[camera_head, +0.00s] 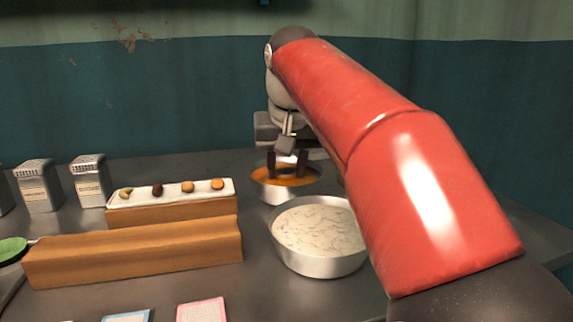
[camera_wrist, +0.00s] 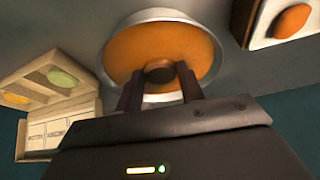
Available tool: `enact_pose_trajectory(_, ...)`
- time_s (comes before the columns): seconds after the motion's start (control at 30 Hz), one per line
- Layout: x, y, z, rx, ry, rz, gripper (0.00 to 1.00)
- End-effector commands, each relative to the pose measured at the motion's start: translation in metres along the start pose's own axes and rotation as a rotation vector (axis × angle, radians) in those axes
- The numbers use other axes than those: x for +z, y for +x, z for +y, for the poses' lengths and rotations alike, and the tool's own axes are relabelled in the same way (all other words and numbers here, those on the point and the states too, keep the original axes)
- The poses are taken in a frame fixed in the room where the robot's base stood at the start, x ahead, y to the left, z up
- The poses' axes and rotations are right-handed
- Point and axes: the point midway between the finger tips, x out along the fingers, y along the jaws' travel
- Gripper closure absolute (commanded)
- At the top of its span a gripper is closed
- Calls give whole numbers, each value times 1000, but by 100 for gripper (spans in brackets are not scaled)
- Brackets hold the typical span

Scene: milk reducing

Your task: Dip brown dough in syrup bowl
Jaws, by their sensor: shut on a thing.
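My gripper (camera_head: 287,165) is shut on a small round brown dough (camera_wrist: 158,72), seen between the dark fingertips in the wrist view. The syrup bowl (camera_head: 258,191) is a round metal bowl of orange syrup, near the middle of the head view. It also shows in the wrist view (camera_wrist: 207,24), with the fingers in front of the syrup. In the head view the fingertips are over or in the bowl; I cannot tell how far the dough is in the syrup. The arm and fingers hide part of the bowl.
A larger metal bowl of pale liquid (camera_head: 319,227) stands close in front of the syrup bowl. To the left, a white tray (camera_head: 172,189) with several small pieces lies on a wooden block, behind a wooden stand (camera_head: 135,254). Metal tins (camera_head: 90,181) stand further left.

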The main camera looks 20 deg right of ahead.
Motion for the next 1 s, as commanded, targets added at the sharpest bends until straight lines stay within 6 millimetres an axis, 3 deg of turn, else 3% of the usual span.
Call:
enact_pose_trajectory(0.7, -17, -41, 0, 0, 0, 1, 87)
enact_pose_trajectory(1.0, -19, -45, 0, 0, 0, 1, 87)
